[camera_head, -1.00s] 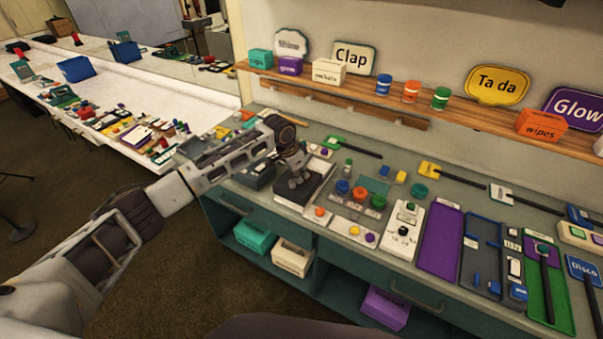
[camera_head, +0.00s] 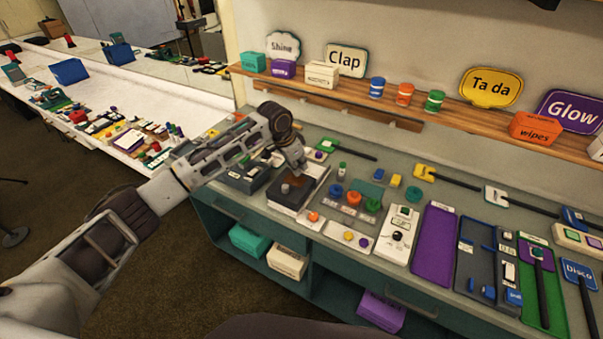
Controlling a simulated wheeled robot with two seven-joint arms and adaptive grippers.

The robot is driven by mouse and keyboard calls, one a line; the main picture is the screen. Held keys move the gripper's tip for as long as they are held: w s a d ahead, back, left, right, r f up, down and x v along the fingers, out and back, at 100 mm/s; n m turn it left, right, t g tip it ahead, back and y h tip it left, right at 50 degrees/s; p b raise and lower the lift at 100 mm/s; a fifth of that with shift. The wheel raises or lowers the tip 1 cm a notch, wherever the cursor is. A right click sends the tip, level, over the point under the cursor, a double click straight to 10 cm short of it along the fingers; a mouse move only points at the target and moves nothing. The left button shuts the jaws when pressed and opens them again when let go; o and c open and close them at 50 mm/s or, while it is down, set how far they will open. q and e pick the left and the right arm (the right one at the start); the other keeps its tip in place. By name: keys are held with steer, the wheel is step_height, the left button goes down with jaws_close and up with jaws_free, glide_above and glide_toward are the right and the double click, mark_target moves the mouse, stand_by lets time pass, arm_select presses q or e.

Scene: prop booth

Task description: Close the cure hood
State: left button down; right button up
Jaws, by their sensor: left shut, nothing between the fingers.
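The unit that looks like the cure hood (camera_head: 283,197) is a low dark box with a pale lower front, on the counter left of centre. Its dark top carries a small brownish patch. I cannot tell how far its lid stands open, as my gripper and arm cover its back part. My left gripper (camera_head: 297,170) comes in from the left and points down over the back edge of this box. Its fingers are shut and hold nothing; whether they touch the box is unclear. My right gripper is not in view.
Another dark box (camera_head: 240,182) stands close on the left, partly under my arm. To the right are a grey tray with coloured pots (camera_head: 353,198), a white control box (camera_head: 400,232) and a purple panel (camera_head: 435,245). A wooden shelf (camera_head: 455,112) runs along the wall behind.

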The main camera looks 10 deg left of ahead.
arm_select(q)
steer(key=v, duration=0.5)
steer(key=shift+r+b, duration=0.1)
steer(key=shift+b, duration=0.25)
